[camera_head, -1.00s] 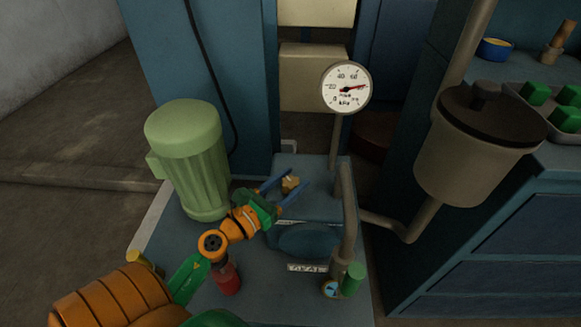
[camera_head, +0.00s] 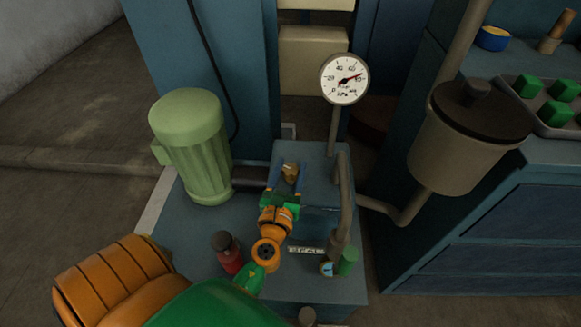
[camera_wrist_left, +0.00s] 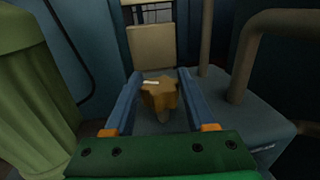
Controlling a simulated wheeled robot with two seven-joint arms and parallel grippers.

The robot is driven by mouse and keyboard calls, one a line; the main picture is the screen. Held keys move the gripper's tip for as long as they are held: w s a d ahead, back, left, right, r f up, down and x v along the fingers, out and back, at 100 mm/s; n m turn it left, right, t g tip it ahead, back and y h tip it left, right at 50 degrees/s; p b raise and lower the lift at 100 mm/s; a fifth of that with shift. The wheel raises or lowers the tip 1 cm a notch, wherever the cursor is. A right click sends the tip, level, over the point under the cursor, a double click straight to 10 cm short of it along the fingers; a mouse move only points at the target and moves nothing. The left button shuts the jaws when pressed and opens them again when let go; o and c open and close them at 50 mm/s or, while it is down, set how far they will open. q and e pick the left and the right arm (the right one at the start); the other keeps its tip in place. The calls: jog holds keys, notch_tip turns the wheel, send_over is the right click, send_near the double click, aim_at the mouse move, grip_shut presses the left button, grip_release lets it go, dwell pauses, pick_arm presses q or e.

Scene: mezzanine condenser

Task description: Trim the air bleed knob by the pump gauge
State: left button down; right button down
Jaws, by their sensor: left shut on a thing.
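The brass lobed air bleed knob (camera_head: 290,172) stands on the blue pump housing (camera_head: 318,165). In the left wrist view the knob (camera_wrist_left: 159,94) sits between two blue fingers, with a pale mark on its top toward the left. My left gripper (camera_head: 288,168) is shut on it, and the fingers hide part of its sides. The round white pump gauge (camera_head: 344,79) stands on a post behind and right of the knob. My right gripper is not in view.
A green motor (camera_head: 190,145) stands left of the knob. A grey bent pipe (camera_head: 346,200) rises close on the right. A red bottle-like part (camera_head: 228,255) and a small green-capped fitting (camera_head: 348,261) stand in front. A grey lidded pot (camera_head: 465,140) is farther right.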

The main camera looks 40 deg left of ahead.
aim_at(289, 176)
pick_arm(q)
jog(key=shift+n+y, duration=0.3)
jog(key=shift+y, duration=0.1)
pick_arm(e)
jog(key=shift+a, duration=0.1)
pick_arm(q)
jog(key=shift+c, duration=1.2)
grip_release()
jog(key=b+v, duration=0.1)
jog(key=v, duration=0.5)
jog(key=shift+s+d, duration=0.1)
jog(key=shift+s, duration=0.05)
jog(key=shift+s+d, duration=0.15)
jog(key=shift+s, duration=0.15)
jog(key=shift+r, duration=0.1)
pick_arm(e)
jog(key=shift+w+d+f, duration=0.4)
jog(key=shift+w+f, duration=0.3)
